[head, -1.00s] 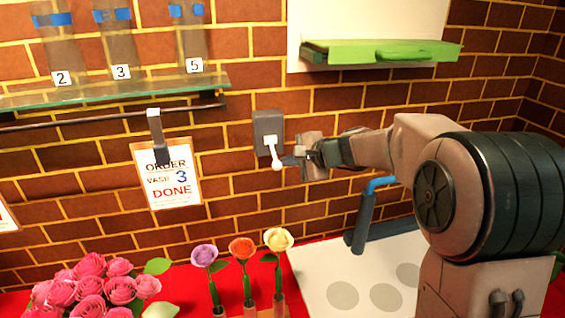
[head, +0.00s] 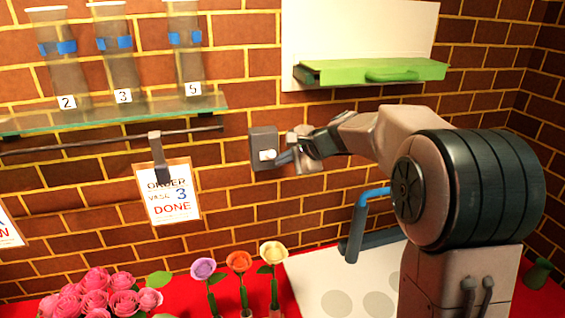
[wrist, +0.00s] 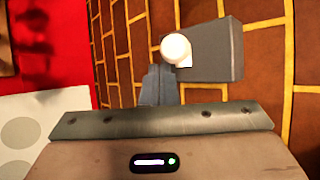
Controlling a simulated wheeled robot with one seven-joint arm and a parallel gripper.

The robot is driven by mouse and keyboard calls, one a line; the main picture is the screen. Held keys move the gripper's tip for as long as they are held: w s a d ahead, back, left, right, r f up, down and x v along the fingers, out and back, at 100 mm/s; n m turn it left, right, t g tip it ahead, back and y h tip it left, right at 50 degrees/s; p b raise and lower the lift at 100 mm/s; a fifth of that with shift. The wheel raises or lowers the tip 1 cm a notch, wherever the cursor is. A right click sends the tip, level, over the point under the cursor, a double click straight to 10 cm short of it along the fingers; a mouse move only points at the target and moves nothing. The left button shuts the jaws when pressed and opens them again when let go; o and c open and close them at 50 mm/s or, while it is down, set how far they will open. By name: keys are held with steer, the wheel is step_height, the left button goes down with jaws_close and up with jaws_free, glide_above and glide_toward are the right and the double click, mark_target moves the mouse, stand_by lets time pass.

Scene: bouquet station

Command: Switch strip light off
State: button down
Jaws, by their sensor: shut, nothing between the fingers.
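The wall switch is a dark grey box (head: 262,136) on the brick wall in the head view. Its white lever (head: 267,155) shows short, with its round end in front of the box's lower part. My gripper (head: 284,158) is shut and empty, its tips close to the lever's right side. In the wrist view, the switch box (wrist: 217,50) and white round lever end (wrist: 177,49) are just beyond my closed fingertips (wrist: 161,84). I cannot tell whether the tips touch the lever. No strip light can be made out.
A hanging order card (head: 170,195) is left of the switch, below a glass shelf (head: 120,115) with numbered vases. A green tray-like ledge (head: 375,72) is above right.

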steer(key=shift+r, duration=0.1)
steer(key=shift+r+p, duration=0.55)
steer(key=shift+r, duration=0.15)
step_height(320, 180, down, 4)
steer(key=d+b, duration=0.3)
steer(key=b, duration=0.1)
steer(key=w+d+r, duration=0.2)
steer(key=d+r, duration=0.2)
steer(key=r, duration=0.5)
steer(key=shift+w+r, duration=0.3)
steer(key=shift+r, duration=0.1)
